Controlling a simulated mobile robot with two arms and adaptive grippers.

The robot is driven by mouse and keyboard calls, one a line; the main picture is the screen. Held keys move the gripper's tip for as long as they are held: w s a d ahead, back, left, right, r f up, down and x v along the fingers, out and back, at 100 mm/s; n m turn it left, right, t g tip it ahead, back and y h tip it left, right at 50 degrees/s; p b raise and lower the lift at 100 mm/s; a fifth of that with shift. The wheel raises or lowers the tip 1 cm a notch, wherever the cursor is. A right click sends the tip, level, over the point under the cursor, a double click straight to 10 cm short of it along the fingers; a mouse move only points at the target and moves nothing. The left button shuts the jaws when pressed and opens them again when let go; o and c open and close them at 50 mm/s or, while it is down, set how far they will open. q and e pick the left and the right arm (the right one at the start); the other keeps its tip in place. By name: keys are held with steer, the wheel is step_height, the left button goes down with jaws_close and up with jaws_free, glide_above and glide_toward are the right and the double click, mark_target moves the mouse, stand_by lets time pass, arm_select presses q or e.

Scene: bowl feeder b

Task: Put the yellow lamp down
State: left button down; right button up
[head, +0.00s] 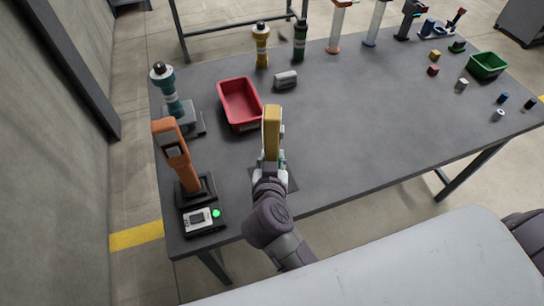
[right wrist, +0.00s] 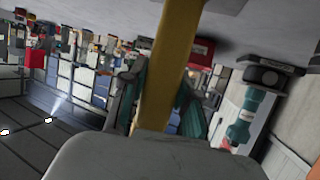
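The yellow lamp (head: 272,132) stands up from my right gripper (head: 270,167) in the head view, over the near middle of the table. In the right wrist view the yellow lamp (right wrist: 170,60) runs between the two fingers of my right gripper (right wrist: 158,98), which is closed on it. A dark square pad (head: 288,179) lies on the table, partly hidden behind the gripper. I cannot tell whether the lamp's lower end touches anything. My left gripper is not in view.
A red bin (head: 240,123) stands just left of the lamp. An orange device on a dark stand (head: 176,158), a teal device (head: 172,100) and a box with a green light (head: 200,219) line the left edge. A grey cylinder (head: 286,79) lies behind. The table's (head: 370,125) middle right is clear.

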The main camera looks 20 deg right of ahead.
steer(key=o, duration=0.5)
steer(key=shift+c, duration=0.2)
steer(key=shift+r, duration=0.1)
steer(key=v, duration=1.2)
steer(key=shift+r, duration=0.1)
